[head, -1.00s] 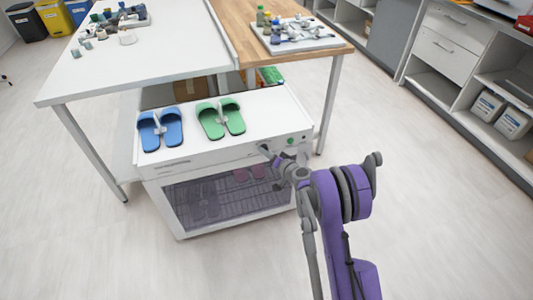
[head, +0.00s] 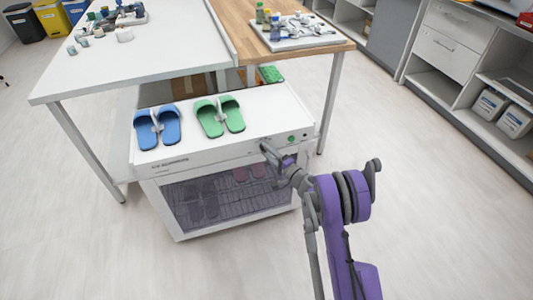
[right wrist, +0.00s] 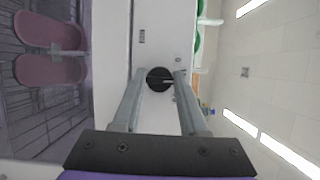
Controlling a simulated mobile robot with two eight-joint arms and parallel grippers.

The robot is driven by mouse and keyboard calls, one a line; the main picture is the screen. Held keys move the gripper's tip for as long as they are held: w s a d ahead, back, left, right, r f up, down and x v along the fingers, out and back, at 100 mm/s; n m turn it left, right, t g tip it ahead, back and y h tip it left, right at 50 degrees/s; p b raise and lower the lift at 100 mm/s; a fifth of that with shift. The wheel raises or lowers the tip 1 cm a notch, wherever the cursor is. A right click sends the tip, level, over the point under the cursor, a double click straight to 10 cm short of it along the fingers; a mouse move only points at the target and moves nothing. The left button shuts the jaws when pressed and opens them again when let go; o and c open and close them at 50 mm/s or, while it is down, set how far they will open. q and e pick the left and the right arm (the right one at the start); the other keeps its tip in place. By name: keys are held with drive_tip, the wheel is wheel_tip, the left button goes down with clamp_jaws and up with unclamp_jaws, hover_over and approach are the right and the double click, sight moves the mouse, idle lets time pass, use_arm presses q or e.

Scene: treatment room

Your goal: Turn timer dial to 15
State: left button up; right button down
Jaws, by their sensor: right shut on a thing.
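The timer dial (right wrist: 159,79) is a round black knob on the white front panel of the cabinet (head: 163,168). A pale pointer mark on it points right in the right wrist view. My right gripper (right wrist: 160,82) has one finger on each side of the dial and is shut on it. In the head view my right gripper (head: 268,149) reaches the right part of the panel and hides the dial. The numbers around the dial are too small to read. My left gripper is not in view.
Blue slippers (head: 158,127) and green slippers (head: 219,116) lie on the cabinet top. A green button (head: 291,138) is right of my gripper. Pink slippers (right wrist: 50,52) show inside the cabinet. A white table (head: 130,65) stands behind. The floor on the right is clear.

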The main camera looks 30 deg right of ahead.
drive_tip(key=shift+f+m+t+b, duration=0.1)
drive_tip(key=shift+m+t+b, duration=0.35)
drive_tip(key=shift+m, duration=0.65)
drive_tip(key=shift+c, duration=2.2)
unclamp_jaws()
drive_tip(key=s+d+f, duration=0.1)
drive_tip(key=s, duration=0.9)
drive_tip(key=shift+s+d+p, duration=0.25)
drive_tip(key=shift+s+p, duration=0.1)
